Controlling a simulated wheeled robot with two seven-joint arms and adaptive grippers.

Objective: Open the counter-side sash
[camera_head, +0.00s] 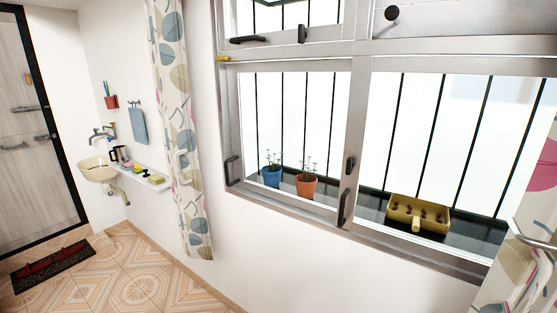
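A grey metal-framed window (358,130) fills the middle and right of the head view. Its lower left sash (290,202) sits flush in the frame and looks shut. A black handle (233,170) is on this sash's left side. Another black handle (345,207) and a small black latch (350,163) are at the middle upright. The lower right sash (425,246) also looks shut, and its right end is partly hidden. I cannot tell from this view which sash is the counter-side one. Neither of my grippers is in view.
Beyond the glass are black bars, a blue pot (272,176), an orange pot (306,187) and a yellow tray (418,213). A patterned curtain (183,130) hangs left; another (515,275) is at right. A sink (98,170), shelf (145,178) and door (25,130) stand farther left.

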